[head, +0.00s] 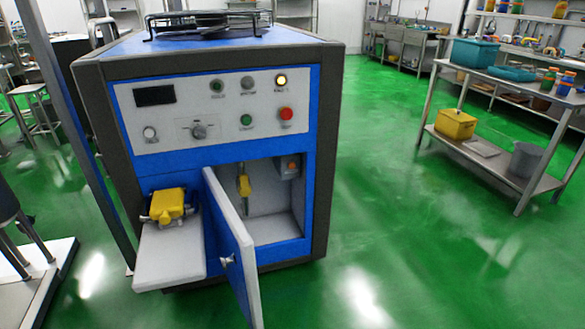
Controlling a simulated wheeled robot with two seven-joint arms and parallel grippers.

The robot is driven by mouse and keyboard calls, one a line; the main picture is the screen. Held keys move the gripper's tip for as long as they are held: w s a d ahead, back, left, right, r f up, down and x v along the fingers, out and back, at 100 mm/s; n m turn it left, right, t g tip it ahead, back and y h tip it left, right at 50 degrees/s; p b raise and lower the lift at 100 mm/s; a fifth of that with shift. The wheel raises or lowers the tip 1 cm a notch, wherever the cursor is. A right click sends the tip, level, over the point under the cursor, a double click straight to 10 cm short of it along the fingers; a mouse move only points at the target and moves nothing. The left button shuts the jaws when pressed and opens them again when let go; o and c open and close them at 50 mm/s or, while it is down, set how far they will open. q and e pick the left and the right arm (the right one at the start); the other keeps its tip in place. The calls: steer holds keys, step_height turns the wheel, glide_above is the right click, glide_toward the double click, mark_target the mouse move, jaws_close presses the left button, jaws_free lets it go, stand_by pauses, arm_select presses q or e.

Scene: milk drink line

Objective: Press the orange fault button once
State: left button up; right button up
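A blue and dark grey machine cabinet stands left of the middle in the head view. Inside its open lower compartment, a small orange button (292,165) sits on a grey box at the upper right. The hinged door (232,250) of the compartment stands open towards me. On the white control panel (170,125) above, a yellow lamp (281,80) at the upper right is lit. Its label is too small to read. Neither of my grippers is in view.
A red button (286,114) and a green button (246,120) are on the panel. A yellow part (244,185) hangs inside the compartment. A yellow device (167,203) rests on a white shelf (170,258) left of the door.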

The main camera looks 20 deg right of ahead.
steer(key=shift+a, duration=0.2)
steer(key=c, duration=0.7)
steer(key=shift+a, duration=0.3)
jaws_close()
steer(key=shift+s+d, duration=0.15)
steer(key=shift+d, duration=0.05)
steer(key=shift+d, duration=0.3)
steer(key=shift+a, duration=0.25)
